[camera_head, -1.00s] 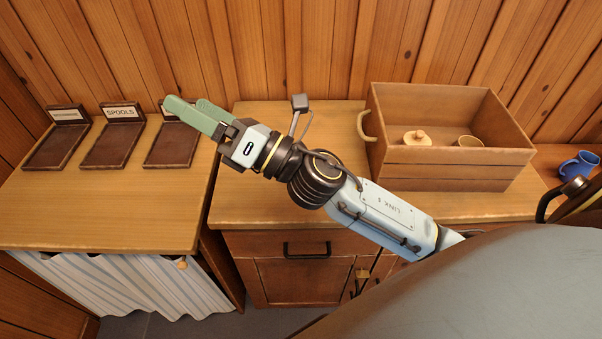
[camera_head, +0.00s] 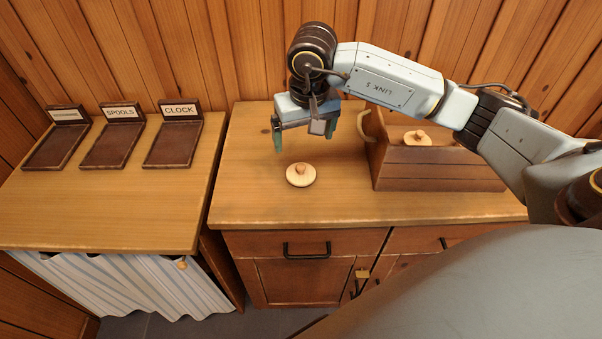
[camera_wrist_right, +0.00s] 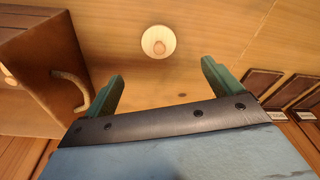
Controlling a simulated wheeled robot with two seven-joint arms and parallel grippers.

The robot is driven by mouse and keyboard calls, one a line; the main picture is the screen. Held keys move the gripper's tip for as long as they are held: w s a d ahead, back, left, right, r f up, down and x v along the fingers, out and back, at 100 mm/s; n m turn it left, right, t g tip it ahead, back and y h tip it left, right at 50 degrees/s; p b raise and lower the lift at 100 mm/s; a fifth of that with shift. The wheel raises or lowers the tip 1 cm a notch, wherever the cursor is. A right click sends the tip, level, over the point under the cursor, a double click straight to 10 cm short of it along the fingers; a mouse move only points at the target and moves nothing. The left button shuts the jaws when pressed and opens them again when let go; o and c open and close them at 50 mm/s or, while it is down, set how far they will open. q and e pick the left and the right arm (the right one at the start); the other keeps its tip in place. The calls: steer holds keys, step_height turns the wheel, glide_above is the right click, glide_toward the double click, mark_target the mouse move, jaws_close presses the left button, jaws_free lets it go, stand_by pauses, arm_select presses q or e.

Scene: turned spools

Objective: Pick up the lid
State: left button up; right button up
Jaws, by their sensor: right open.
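A pale round lid (camera_head: 301,176) with a small brown knob lies on the wooden counter, left of the crate. It also shows in the right wrist view (camera_wrist_right: 158,42), beyond the fingertips. My right gripper (camera_head: 304,142) points down above the counter, a little behind the lid in the head view and apart from it. Its green fingers are spread with nothing between them, as the right wrist view shows (camera_wrist_right: 163,72). A similar knobbed lid (camera_head: 417,138) shows inside the wooden crate, partly hidden by its front wall. My left gripper is not in view.
The wooden crate (camera_head: 437,170) with a rope handle (camera_head: 364,126) stands right of the gripper, partly covered by my right arm. Several dark labelled trays, one reading CLOCK (camera_head: 173,146), stand empty on the left table (camera_head: 100,215). The counter around the lid is clear.

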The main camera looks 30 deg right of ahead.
mark_target(301, 166)
steer(key=f, duration=0.4)
steer(key=w+f, duration=0.1)
steer(key=f, duration=0.2)
steer(key=shift+d+f, duration=0.1)
steer(key=f, duration=0.1)
steer(key=w+f, duration=0.1)
steer(key=f, duration=0.3)
steer(key=shift+w+d+f+b, duration=0.25)
steer(key=shift+d+b, duration=0.05)
steer(key=shift+b, duration=0.05)
steer(key=c, duration=1)
